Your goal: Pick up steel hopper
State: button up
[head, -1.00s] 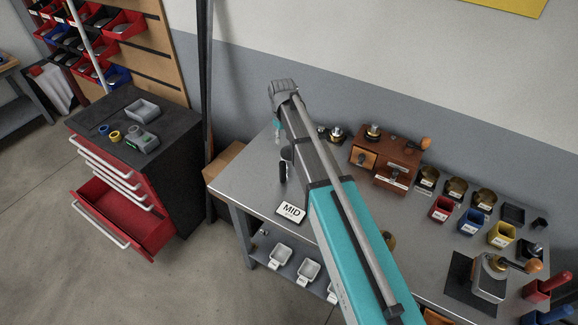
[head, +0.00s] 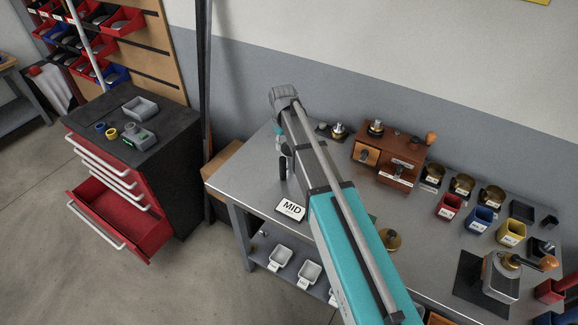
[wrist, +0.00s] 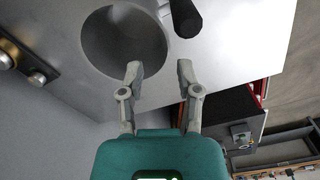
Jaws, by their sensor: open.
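A round, grey, open-looking metal form (wrist: 120,42) lies just beyond my fingertips, up and to the left in the wrist view; it looks like the steel hopper. In the head view I cannot make it out, as my arm covers that part of the bench. My gripper (wrist: 159,72) is open, its two fingers apart with nothing between them. The left fingertip overlaps the lower right rim of the round form in the picture; I cannot tell whether they touch.
A black cylinder (wrist: 185,18) stands right of the round form. On the steel bench (head: 238,187) are a MID sign (head: 291,209), a wooden drawer box (head: 392,150) and several coloured bins. A red drawer cabinet (head: 140,185) with an open drawer stands left.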

aim_at(284, 150)
jog(key=shift+f+b, duration=1.4)
jog(key=shift+f, duration=0.3)
jog(key=shift+s+f+b, duration=0.15)
jog(key=shift+f+b, duration=2.45)
grip_shut()
